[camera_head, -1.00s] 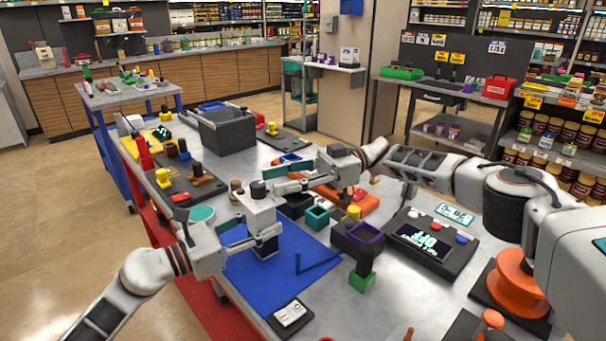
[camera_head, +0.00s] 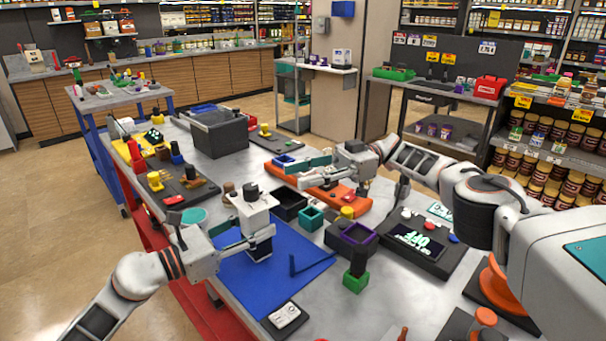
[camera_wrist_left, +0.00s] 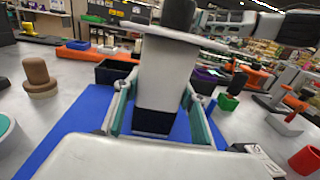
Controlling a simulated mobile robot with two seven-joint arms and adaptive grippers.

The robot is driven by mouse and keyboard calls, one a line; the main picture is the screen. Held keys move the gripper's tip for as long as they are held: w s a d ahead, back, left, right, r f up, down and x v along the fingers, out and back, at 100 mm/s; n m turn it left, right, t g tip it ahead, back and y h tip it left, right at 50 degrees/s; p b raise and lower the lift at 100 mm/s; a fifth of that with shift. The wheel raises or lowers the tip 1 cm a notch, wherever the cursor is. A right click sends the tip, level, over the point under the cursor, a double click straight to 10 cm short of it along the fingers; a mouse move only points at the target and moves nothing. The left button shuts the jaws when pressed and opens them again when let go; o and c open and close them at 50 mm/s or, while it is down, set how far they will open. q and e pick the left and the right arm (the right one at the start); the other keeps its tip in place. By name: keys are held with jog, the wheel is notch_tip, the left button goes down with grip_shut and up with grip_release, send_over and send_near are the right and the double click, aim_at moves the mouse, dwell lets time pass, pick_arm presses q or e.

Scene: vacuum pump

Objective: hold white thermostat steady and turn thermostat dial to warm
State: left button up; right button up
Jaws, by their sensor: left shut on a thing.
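The white thermostat (camera_head: 255,213) stands upright on the blue mat (camera_head: 262,287), with its dark dial (camera_head: 251,194) on top. My left gripper (camera_head: 262,243) is shut around the lower part of its body from two sides; its teal-padded fingers show on either side in the left wrist view (camera_wrist_left: 160,118). That view shows the white body (camera_wrist_left: 166,75) and dark dial (camera_wrist_left: 179,14) close up. My right gripper (camera_head: 294,174) is apart from the dial, up and to its right, with its fingers spread and nothing between them. The dial's setting cannot be read.
A black bin (camera_head: 290,204), a teal open box (camera_head: 311,218) and a purple-rimmed box (camera_head: 358,236) stand right of the thermostat. An orange tray (camera_head: 335,203) lies below my right gripper. A brown knobbed piece (camera_head: 229,190) is close on the left. The front mat is mostly clear.

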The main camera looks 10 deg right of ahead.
pick_arm(q)
jog(key=o, duration=1.3)
jog(key=shift+o, duration=0.2)
